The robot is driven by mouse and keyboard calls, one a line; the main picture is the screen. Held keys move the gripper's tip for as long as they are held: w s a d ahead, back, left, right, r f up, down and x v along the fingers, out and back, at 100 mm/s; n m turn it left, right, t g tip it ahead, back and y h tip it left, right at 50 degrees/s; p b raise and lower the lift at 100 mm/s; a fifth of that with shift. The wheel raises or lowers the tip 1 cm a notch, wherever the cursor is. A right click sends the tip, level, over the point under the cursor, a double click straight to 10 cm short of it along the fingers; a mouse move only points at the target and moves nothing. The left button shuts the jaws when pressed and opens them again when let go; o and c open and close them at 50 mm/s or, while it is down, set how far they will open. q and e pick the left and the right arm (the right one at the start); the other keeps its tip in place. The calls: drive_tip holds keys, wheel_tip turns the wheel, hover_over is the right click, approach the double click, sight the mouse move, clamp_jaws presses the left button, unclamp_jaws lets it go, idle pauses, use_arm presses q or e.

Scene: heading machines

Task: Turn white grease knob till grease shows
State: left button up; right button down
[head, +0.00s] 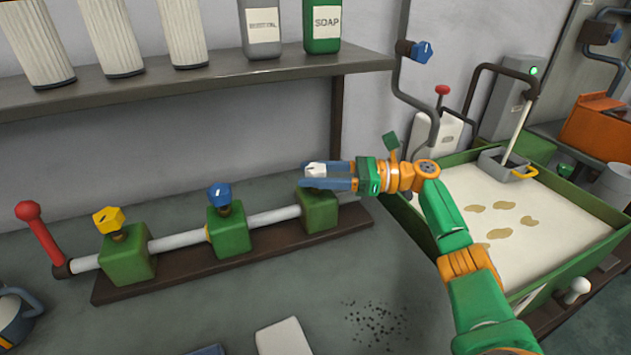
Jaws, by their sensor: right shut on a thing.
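The white grease knob (316,170) sits on top of the right-hand green block (319,212) of a three-block manifold. My right gripper (318,176) reaches in from the right, and its blue-grey fingers are shut on the white knob, partly hiding it. A yellow knob (108,220) tops the left block and a blue knob (220,195) the middle block. A white pipe (176,241) links the blocks, with a red lever (36,225) at its left end. No grease is plainly visible around the block. My left gripper is not in view.
A shelf (190,82) with white filter cylinders and bottles (322,26) overhangs behind the manifold. At right stands a green-rimmed tray (597,203) of pale liquid with brownish patches. Dark specks (378,322) and a white block (283,338) lie on the grey bench in front.

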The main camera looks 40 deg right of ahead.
drive_tip(key=shift+f, duration=0.1)
idle(0.3)
drive_tip(key=c, duration=0.6)
unclamp_jaws()
drive_tip(key=shift+c, duration=0.2)
drive_tip(key=o, duration=0.4)
drive_tip(key=shift+a, duration=0.1)
drive_tip(key=shift+c, duration=0.2)
drive_tip(key=shift+w, duration=0.1)
drive_tip(key=b+v, duration=0.2)
drive_tip(key=v, duration=0.5)
drive_tip(key=shift+b, duration=0.35)
